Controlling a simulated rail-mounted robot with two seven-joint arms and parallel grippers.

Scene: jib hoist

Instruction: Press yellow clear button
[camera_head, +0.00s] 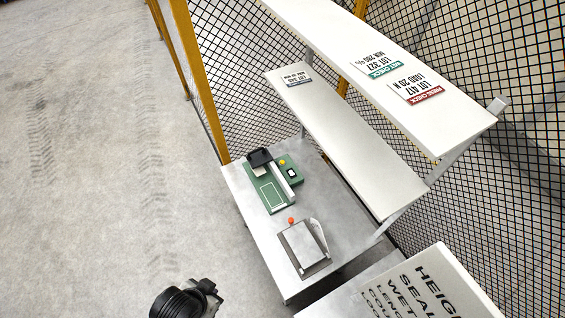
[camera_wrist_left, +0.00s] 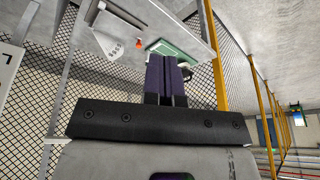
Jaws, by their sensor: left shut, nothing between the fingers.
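The yellow button (camera_head: 281,162) is a small yellow spot on the green device (camera_head: 268,195), beside a small display (camera_head: 292,173), on a grey table in the head view. In the left wrist view the green device (camera_wrist_left: 190,52) shows beyond my fingers; I cannot make out the yellow button there. My left gripper (camera_wrist_left: 167,60) is shut and empty, its dark fingers together, and apart from the device. In the head view only a dark part of my left arm shows at the bottom edge. My right gripper is in neither view.
A grey device (camera_head: 305,246) with an orange knob (camera_head: 291,220) stands at the near end of the table (camera_head: 345,228). White shelves (camera_head: 345,145) with label cards overhang its right side. Yellow posts (camera_head: 200,80) and mesh fencing stand behind. The floor at left is clear.

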